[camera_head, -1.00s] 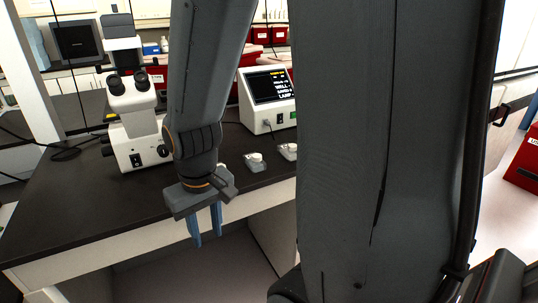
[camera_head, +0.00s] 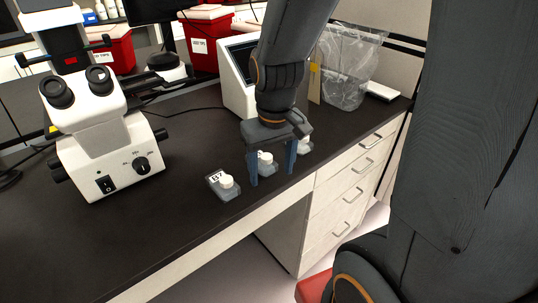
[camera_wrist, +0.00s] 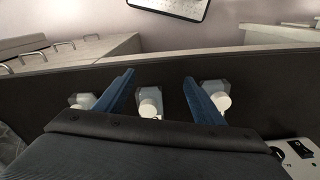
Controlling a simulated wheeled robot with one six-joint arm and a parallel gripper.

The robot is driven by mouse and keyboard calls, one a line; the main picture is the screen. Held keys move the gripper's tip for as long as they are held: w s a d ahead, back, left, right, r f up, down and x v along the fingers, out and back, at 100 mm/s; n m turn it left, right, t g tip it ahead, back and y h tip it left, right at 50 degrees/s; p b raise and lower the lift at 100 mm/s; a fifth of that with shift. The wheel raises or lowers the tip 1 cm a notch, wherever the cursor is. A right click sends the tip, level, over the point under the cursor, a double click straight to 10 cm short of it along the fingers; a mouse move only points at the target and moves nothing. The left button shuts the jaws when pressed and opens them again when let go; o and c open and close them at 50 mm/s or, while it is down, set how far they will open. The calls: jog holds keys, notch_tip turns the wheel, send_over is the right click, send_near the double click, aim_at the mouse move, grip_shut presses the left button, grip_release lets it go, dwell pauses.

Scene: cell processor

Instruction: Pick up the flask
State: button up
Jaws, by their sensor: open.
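Three small clear flasks with white caps stand in a row near the front edge of the black bench. In the head view they are the left flask (camera_head: 223,187), which has a dark-lettered label, the middle flask (camera_head: 265,162) and the right flask (camera_head: 305,146). My gripper (camera_head: 273,177) points down with its blue fingers spread around the middle flask's position. In the wrist view my gripper (camera_wrist: 159,77) is open, with the middle flask (camera_wrist: 150,103) between the fingers, closer to the left one. Whether a finger touches it cannot be told.
A white microscope (camera_head: 105,140) stands on the bench to the left. A screen device (camera_head: 238,80) is behind my arm. A clear bag-lined bin (camera_head: 347,70) is at the back right. Drawers (camera_head: 350,190) lie below the bench's right part.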

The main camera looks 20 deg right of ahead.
jog(key=w+r, duration=0.2)
jog(key=w, duration=0.1)
jog(key=w+r+n+p, duration=0.1)
jog(key=w+r, duration=0.1)
jog(key=w, duration=0.1)
jog(key=w+r+n+p, duration=0.1)
jog(key=w, duration=0.2)
jog(key=shift+r+g, duration=0.4)
jog(key=shift+w+d+n, duration=0.1)
jog(key=shift+w+n, duration=0.05)
jog(key=shift+n, duration=0.15)
jog(key=shift+w+a+f+p, duration=0.15)
jog(key=shift+f+p, duration=0.6)
jog(key=shift+f, duration=1.15)
jog(key=shift+s+a+f+p, duration=0.1)
jog(key=shift+f+p, duration=0.6)
jog(key=shift+f, duration=1.15)
jog(key=c, duration=1.1)
jog(key=shift+r, duration=0.15)
notch_tip(320, 180, up, 10)
jog(key=shift+f+b, duration=0.1)
jog(key=shift+b, duration=1.15)
